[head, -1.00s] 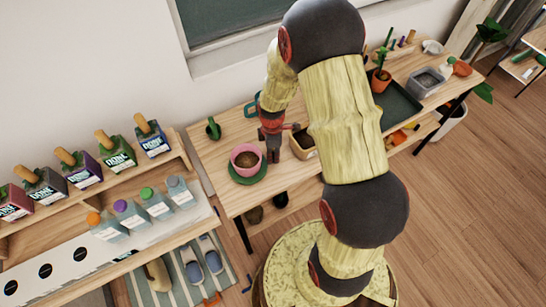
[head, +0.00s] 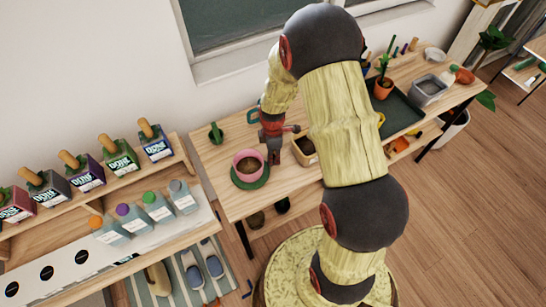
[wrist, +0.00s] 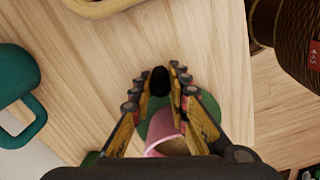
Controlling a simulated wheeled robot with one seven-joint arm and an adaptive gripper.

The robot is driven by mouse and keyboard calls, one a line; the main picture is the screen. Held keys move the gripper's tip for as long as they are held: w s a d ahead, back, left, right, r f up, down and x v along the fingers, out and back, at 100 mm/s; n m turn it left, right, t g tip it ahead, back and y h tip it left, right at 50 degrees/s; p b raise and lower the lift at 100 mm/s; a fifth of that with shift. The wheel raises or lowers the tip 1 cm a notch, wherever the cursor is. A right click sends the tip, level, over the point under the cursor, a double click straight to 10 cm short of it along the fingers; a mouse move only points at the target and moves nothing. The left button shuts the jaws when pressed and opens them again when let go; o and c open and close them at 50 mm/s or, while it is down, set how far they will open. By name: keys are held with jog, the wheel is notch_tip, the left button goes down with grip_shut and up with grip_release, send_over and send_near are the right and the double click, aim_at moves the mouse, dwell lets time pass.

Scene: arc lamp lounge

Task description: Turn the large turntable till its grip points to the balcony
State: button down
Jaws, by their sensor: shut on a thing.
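A green round turntable (head: 252,184) lies on the wooden potting bench, near its left end. A pink pot (head: 247,161) with brown soil stands on it. In the wrist view the turntable (wrist: 158,122) shows between my fingers, with the pot (wrist: 166,146) at the lower edge. My gripper (head: 272,158) is at the turntable's right, far side, beside the pot. In the wrist view my gripper (wrist: 160,84) is shut on a dark knob-like grip (wrist: 159,77) beyond the green disc. The joint between grip and disc is hard to make out.
A tan soil box (head: 305,147) stands close to the right of my gripper. A small cactus (head: 215,134) stands behind left, and a teal handled vessel (wrist: 12,85) shows in the wrist view. A bottle shelf (head: 150,215) flanks the bench's left end.

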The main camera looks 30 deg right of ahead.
jog(key=shift+w+r, duration=0.1)
jog(key=shift+w, duration=0.1)
jog(key=c, duration=1.8)
grip_release()
jog(key=shift+s, duration=0.1)
jog(key=shift+o, duration=0.6)
notch_tip(320, 180, up, 12)
